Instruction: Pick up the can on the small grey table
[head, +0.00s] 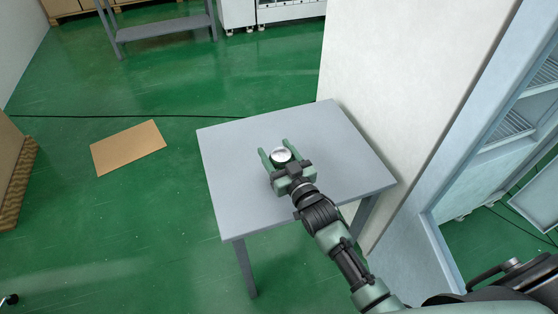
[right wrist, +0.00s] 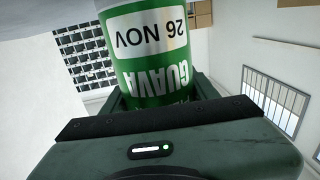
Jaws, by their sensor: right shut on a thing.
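The can (head: 282,154) stands on the small grey table (head: 235,150), its silver top showing between the fingers of my right gripper (head: 275,152) in the head view. In the right wrist view the can (right wrist: 150,50) is green and silver with a white label reading "26 NOV" and the word "GUAVA", upside down in the picture. My right gripper is shut on the can, one finger on each side. Whether the can touches the tabletop or is slightly above it I cannot tell. My left gripper is not in view.
A white wall or pillar (head: 410,70) rises right beside the table's right side. A doorway with shelving lies further right. A flat cardboard sheet (head: 127,148) and a black cable lie on the green floor. The tabletop around the can is clear.

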